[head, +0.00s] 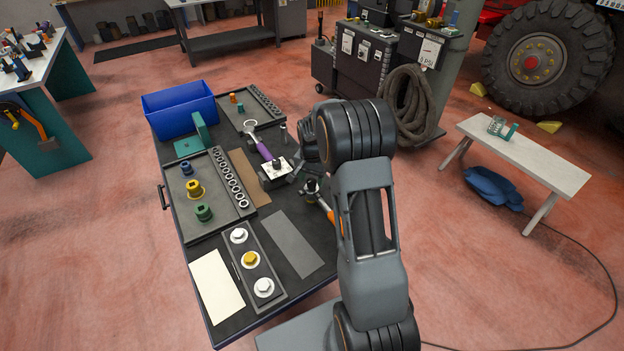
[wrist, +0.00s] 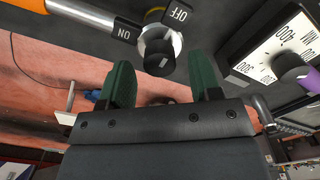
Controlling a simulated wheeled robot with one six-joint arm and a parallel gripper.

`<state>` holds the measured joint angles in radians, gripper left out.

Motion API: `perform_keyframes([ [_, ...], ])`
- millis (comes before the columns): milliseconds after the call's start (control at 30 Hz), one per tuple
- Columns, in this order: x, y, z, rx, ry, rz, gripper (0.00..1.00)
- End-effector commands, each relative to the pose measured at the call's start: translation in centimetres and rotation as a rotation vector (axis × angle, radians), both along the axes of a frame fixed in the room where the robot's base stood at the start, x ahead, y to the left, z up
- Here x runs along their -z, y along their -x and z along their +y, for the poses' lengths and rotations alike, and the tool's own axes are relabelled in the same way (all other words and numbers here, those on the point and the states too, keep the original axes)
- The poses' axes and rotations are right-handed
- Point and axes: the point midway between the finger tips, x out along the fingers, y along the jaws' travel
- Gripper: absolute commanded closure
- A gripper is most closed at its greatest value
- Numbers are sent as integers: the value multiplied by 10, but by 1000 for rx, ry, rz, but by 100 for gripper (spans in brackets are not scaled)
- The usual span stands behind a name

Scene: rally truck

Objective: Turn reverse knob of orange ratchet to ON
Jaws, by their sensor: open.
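The orange ratchet (head: 327,213) lies on the dark work table, partly hidden behind my arm in the head view. In the wrist view its orange handle (wrist: 28,5) enters at the top left and leads to a silver head. The black reverse knob (wrist: 158,54) sits on that head, with a short pale mark on its face. The ON label (wrist: 123,34) is left of the knob and the OFF label (wrist: 180,14) is above right. My gripper (wrist: 163,74) is open, its green fingers on either side of the knob's lower end with gaps. Contact is not visible.
A socket tray (head: 232,182), a tray of caps (head: 250,262) and a blue bin (head: 180,108) occupy the table.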

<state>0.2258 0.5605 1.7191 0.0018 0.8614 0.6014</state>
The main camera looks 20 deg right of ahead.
Motion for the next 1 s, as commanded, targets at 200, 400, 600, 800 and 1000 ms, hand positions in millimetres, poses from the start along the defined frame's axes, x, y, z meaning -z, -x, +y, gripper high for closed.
perform_keyframes([
  [200, 14, 0, 0, 0, -1, 1, 42],
  [400, 16, 0, 0, -1, 1, -1, 42],
  [600, 16, 0, 0, -1, 0, 0, 48],
  [800, 16, 0, 0, -1, 0, 0, 67],
  [1000, 16, 0, 0, -1, 0, 0, 86],
])
